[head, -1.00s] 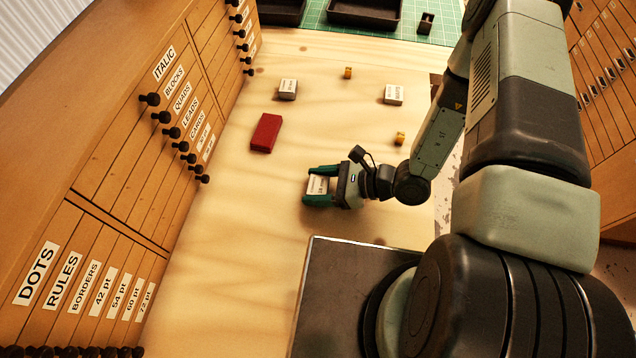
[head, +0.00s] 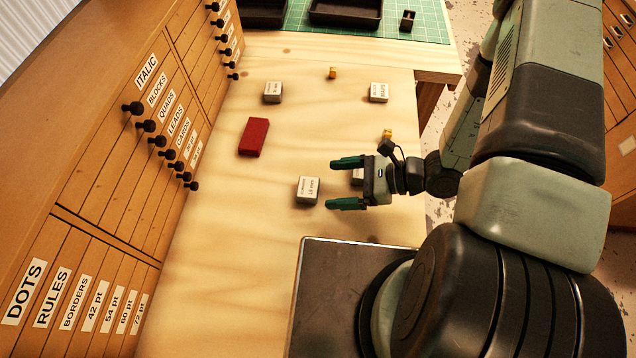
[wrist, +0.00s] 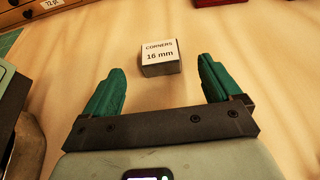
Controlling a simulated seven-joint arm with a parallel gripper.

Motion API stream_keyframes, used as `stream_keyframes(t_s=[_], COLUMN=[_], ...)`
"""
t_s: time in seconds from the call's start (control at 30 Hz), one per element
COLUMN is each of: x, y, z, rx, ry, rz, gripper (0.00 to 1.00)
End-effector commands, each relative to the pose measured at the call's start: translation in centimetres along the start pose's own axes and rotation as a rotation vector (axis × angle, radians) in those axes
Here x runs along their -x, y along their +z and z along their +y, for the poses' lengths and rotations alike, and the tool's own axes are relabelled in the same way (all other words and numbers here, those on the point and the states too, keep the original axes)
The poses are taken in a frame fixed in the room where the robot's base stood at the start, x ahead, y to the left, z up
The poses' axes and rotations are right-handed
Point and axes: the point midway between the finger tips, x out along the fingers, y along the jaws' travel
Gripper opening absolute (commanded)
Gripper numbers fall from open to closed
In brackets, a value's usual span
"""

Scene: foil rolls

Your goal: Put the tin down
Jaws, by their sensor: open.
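The tin (head: 308,190) is a small grey box with a white label on top. It stands upright on the wooden table (head: 250,215). In the wrist view the tin (wrist: 160,57) reads "CORNERS 16 mm" and stands just beyond the fingertips, between their lines and apart from both. My gripper (head: 346,183) is open and empty, with its green fingers pointing left towards the tin. It also shows in the wrist view (wrist: 160,75).
Other labelled tins stand at the back left (head: 273,92) and back right (head: 379,92). A red block (head: 254,137) lies left of centre. Small brass pieces (head: 332,72) sit farther back. A drawer cabinet (head: 120,190) borders the left.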

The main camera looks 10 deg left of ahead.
Motion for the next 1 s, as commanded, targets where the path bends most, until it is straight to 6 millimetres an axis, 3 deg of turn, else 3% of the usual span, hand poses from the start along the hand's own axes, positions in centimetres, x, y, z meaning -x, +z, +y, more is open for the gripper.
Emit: stream_keyframes(t_s=[0.1, 0.3, 1.0], x=[2.2, 4.0, 4.2], y=[0.0, 0.0, 0.0], z=[-0.1, 0.0, 0.1], rx=[0.001, 0.0, -0.001], ry=[-0.003, 0.0, 0.001], rz=[0.001, 0.0, 0.0], gripper=[0.91, 0.91, 0.91])
